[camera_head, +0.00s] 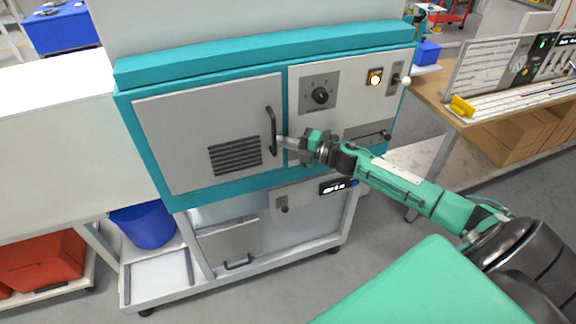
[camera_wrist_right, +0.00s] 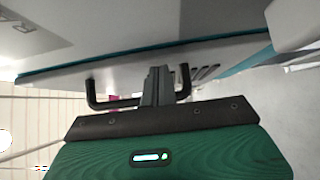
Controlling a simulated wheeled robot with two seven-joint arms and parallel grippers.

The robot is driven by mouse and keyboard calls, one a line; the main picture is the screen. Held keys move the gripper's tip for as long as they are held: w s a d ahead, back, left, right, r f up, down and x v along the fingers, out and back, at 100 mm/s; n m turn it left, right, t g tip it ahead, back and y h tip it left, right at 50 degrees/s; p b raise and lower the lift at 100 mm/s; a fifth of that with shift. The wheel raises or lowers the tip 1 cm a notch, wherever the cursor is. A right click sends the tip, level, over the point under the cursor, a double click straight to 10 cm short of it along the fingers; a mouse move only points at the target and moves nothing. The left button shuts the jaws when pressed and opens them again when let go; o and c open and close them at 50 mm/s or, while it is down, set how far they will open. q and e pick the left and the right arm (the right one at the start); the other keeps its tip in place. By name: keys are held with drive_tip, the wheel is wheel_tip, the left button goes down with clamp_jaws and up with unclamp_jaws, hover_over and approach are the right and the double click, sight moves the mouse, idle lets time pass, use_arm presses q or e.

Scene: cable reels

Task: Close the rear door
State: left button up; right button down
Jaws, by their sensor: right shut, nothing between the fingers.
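The rear door, taken as the light grey vented panel (camera_head: 205,125), is on the left of the teal-framed cabinet. It looks flush or nearly flush with the frame; a small gap cannot be ruled out. Its black bar handle (camera_head: 271,130) is upright near the door's right edge. My right gripper (camera_head: 281,141) is shut and empty, with its fingertips at the door face right beside the handle. In the right wrist view, the shut fingers (camera_wrist_right: 156,80) reach toward the door (camera_wrist_right: 130,75) by the handle (camera_wrist_right: 98,98); contact is unclear. My left gripper is out of view.
A lower drawer panel (camera_head: 230,241) sits below. A wooden workbench (camera_head: 440,92) stands at right, with open grey floor before it.

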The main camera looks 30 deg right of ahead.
drive_tip(key=shift+w+d+r, duration=0.25)
drive_tip(key=shift+d+r, duration=0.15)
drive_tip(key=shift+r, duration=0.05)
drive_tip(key=f+b+v, duration=0.1)
drive_tip(key=b+v, duration=0.3)
drive_tip(key=v, duration=0.9)
drive_tip(key=shift+s, duration=0.55)
drive_tip(key=shift+a, duration=0.1)
